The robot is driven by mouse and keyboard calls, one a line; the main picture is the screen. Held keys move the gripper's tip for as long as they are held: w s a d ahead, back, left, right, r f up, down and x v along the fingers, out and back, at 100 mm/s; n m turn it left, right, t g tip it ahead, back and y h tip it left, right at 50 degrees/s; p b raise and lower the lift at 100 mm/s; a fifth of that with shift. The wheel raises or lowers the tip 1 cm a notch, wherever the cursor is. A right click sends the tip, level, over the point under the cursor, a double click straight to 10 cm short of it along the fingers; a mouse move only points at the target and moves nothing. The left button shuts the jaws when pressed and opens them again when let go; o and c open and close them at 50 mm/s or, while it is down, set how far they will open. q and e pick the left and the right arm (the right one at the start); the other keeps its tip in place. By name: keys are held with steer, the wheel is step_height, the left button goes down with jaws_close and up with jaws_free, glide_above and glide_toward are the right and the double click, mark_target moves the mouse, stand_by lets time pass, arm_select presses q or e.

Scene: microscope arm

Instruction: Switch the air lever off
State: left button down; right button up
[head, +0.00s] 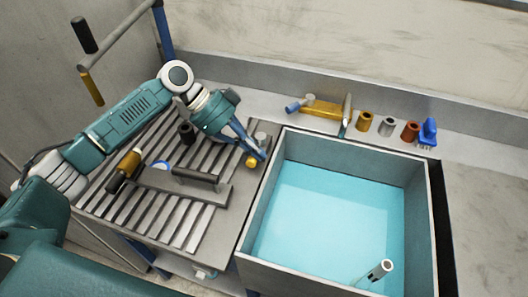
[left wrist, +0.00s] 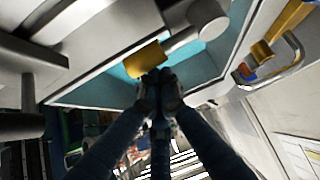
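The lever by the tank's left rim appears as a grey round fitting (head: 260,137) with a yellow grip (head: 251,162). I take it to be the air lever, but no label is readable. In the left wrist view the yellow grip (left wrist: 145,58) sits on a grey shaft (left wrist: 182,39). My left gripper (head: 259,153) is right beside the yellow grip. In the left wrist view its fingertips (left wrist: 158,90) are drawn together just at the grip's edge, and I see nothing clearly held between them. Whether they touch the grip is unclear. My right gripper is out of view.
The open tank (head: 340,215) has a light blue interior with a metal tube (head: 380,270). A slatted top (head: 150,220) with a dark handle (head: 195,176) and a yellow-and-black handle (head: 126,168) lies to the left. Several small fittings stand on the back ledge, including a blue one (head: 428,132).

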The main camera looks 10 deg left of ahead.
arm_select(q)
steer(key=shift+a, duration=0.15)
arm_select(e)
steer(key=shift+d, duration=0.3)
arm_select(q)
steer(key=d+p, duration=0.1)
steer(key=d, duration=0.1)
steer(key=d+r+p, duration=0.1)
steer(key=d, duration=0.1)
steer(key=shift+s+r, duration=0.1)
steer(key=shift+r, duration=0.05)
steer(key=b+v, duration=0.1)
steer(key=v, duration=0.1)
steer(key=b+v, duration=0.1)
steer(key=v, duration=0.2)
steer(key=b+v, duration=0.1)
steer(key=v, duration=0.2)
steer(key=shift+w+a, duration=0.25)
steer(key=shift+w, duration=0.1)
steer(key=shift+a+r, duration=0.4)
steer(key=shift+r, duration=0.1)
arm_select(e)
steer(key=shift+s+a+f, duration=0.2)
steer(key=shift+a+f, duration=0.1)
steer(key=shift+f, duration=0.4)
